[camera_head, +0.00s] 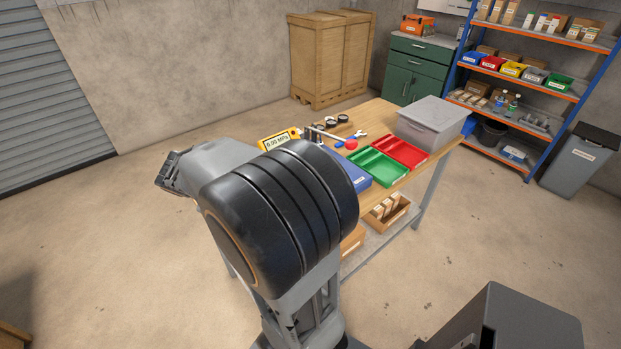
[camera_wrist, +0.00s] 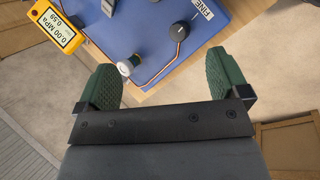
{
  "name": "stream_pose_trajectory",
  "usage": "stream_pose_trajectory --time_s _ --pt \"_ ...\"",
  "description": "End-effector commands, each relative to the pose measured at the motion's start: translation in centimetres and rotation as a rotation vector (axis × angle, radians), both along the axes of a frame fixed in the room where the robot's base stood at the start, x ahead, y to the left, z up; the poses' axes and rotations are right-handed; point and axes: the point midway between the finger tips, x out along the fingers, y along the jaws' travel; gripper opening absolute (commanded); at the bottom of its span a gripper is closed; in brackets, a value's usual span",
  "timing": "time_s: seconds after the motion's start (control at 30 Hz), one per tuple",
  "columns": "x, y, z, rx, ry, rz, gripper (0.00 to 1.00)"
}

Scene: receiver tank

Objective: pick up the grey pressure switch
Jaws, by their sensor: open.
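In the head view my arm hides that part of the bench. My gripper (camera_wrist: 160,82) is open with green ribbed pads and nothing between them. Its tips point toward the near edge of the mat, with the grey part farther ahead. In the head view my gripper (camera_head: 172,174) is left of the bench.
A yellow 0.00 MPa gauge (camera_wrist: 54,28), a white-topped fitting (camera_wrist: 125,68) and a dark knob with copper tube (camera_wrist: 180,31) are near. Green tray (camera_head: 378,166), red tray (camera_head: 402,150) and grey bin (camera_head: 433,122) stand on the bench's right.

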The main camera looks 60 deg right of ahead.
Motion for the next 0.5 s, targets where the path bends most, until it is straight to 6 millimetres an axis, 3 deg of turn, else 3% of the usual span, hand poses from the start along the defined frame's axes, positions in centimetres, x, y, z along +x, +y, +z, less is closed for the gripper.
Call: stream_pose_trajectory --time_s 0.03,0.2,0.33,0.5 --pt "0.7 -3.0 -1.4 -0.064 0.107 0.038 0.94" --pt "2.3 -11.6 -4.6 -0.241 0.436 0.202 0.94" --pt "3.0 -16.5 -7.0 -0.323 0.642 0.308 0.94" --pt "3.5 -20.3 -9.3 -0.380 0.819 0.406 0.94"
